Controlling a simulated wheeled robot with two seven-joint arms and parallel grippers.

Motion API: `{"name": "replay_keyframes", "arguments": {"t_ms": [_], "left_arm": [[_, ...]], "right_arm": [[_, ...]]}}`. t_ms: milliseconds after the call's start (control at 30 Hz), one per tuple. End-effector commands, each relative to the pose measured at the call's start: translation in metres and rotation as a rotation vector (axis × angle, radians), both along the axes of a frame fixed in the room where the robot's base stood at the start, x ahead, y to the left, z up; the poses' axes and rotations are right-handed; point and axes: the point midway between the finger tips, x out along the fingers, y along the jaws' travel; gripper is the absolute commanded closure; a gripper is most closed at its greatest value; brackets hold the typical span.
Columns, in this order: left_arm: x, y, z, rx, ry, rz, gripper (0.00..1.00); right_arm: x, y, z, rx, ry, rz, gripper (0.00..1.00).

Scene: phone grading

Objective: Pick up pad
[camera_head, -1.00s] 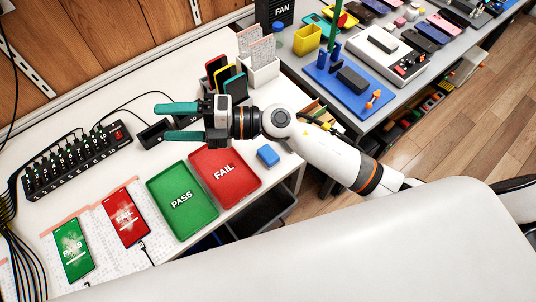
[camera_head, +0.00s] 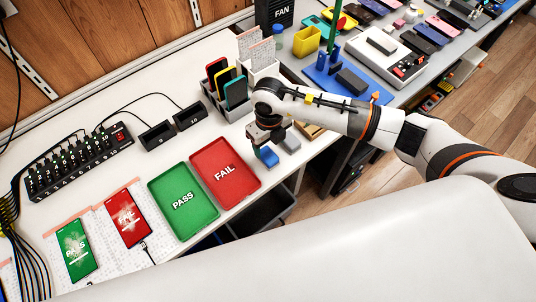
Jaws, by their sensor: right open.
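A small blue pad (camera_head: 268,157) lies on the white table near its right edge, to the right of the red FAIL tray. My right gripper (camera_head: 264,142) is open and points down just above and behind the blue pad, and it partly covers the pad's upper edge. Whether the fingers touch the pad cannot be told. A grey block (camera_head: 290,143) sits close to the right of the blue pad. My left gripper is not in view.
The red FAIL tray (camera_head: 246,196) and green PASS tray (camera_head: 205,221) lie empty to the left. Phones in a rack (camera_head: 240,112) stand behind my right gripper. Two phones showing PASS (camera_head: 76,250) and FAIL (camera_head: 127,218) lie at the front left.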

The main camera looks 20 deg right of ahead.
Motion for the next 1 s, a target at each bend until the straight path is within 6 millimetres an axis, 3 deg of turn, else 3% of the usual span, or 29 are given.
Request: {"name": "replay_keyframes", "arguments": {"t_ms": [267,500,800,1000], "left_arm": [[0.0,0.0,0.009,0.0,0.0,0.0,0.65],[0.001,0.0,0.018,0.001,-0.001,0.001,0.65],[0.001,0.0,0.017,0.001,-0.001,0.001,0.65],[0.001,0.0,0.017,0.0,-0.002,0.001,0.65]], "right_arm": [[-0.001,0.002,-0.022,0.001,0.003,0.001,0.34],[-0.001,0.004,-0.058,0.002,0.002,0.0,0.34],[0.0,0.004,-0.065,0.004,-0.001,0.002,0.34],[-0.001,0.004,-0.064,0.004,-0.001,0.001,0.65]]}}
